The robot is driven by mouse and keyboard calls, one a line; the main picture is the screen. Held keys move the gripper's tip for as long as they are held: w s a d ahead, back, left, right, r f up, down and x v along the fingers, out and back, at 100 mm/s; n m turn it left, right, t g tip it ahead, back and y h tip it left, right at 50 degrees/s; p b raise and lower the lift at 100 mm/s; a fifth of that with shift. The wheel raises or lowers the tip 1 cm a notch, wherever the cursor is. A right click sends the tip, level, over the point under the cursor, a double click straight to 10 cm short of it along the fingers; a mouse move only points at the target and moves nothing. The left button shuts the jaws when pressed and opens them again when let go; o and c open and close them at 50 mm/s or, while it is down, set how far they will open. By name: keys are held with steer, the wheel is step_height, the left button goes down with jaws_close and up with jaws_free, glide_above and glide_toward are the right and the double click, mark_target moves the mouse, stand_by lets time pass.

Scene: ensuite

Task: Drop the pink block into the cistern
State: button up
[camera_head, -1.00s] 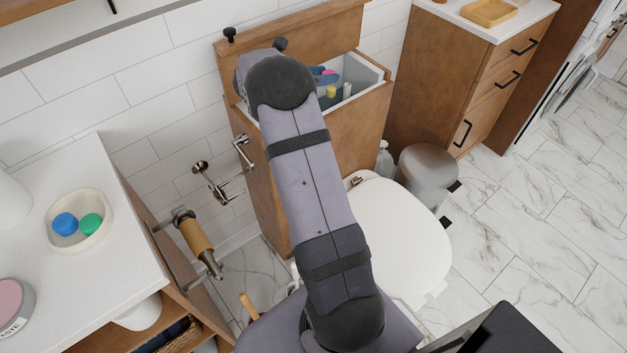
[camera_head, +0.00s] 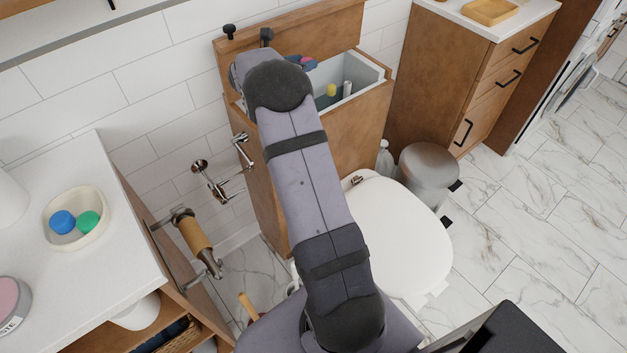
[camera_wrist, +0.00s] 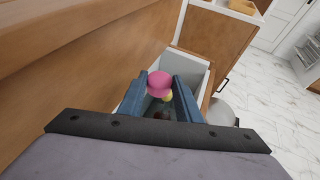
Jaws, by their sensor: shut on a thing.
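My gripper (camera_wrist: 160,88) is shut on the pink block (camera_wrist: 158,82), which sits between its two blue fingers in the wrist view. In the head view a small part of the block (camera_head: 307,60) shows beside the blue fingertips, and my arm hides most of the gripper. The cistern (camera_head: 366,67) is a wood-clad box with a white inside, open at the top, its wooden lid raised against the wall. The gripper and block are over the cistern's back part, close to the lid. The cistern's white wall also shows in the wrist view (camera_wrist: 197,65).
Inside the cistern stand a yellow cylinder (camera_head: 331,90) and a pale cylinder (camera_head: 347,88). The raised lid (camera_head: 325,27) borders the back. A bowl (camera_head: 98,238) with blue and green pieces sits left.

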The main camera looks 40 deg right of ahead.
step_height(320, 180, down, 5)
steer(key=b, duration=0.3)
steer(key=shift+r, duration=0.15)
steer(key=o, duration=1.1)
steer(key=shift+b+v, duration=0.45)
steer(key=shift+v, duration=3.2)
